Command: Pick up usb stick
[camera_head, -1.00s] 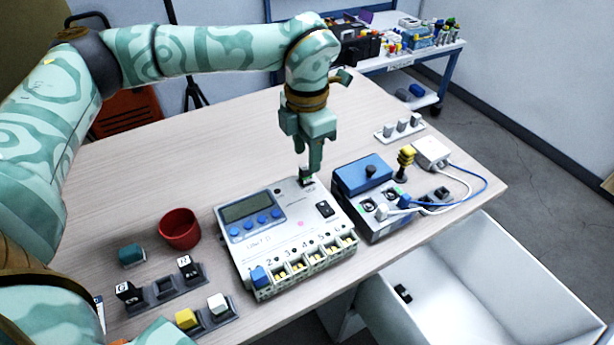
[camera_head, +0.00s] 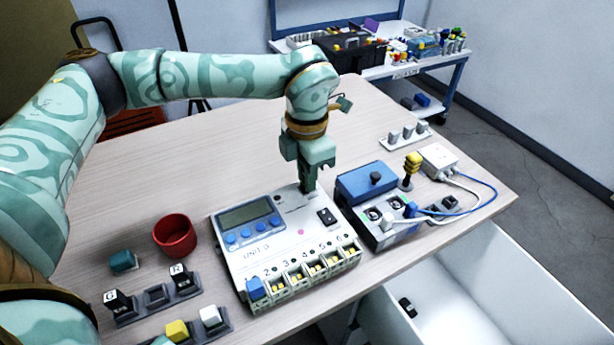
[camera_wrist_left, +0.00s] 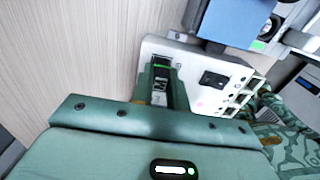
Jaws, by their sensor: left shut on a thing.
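My left gripper (camera_head: 309,187) points down at the back edge of a grey device (camera_head: 285,255) labelled as a unit. Its fingers are shut. In the left wrist view, the USB stick (camera_wrist_left: 160,84), a small dark and silver piece, sits between the two fingers (camera_wrist_left: 163,75) beside the device's edge. In the head view the fingers hide the stick. Whether it is still in contact with the device I cannot tell. My right gripper is not in view.
A blue-topped box (camera_head: 366,183) with cables stands right of the device. A red cup (camera_head: 175,236) and key-cap holders (camera_head: 155,297) are at left. An open white drawer (camera_head: 470,290) is at front right. The table's back left (camera_head: 200,150) is clear.

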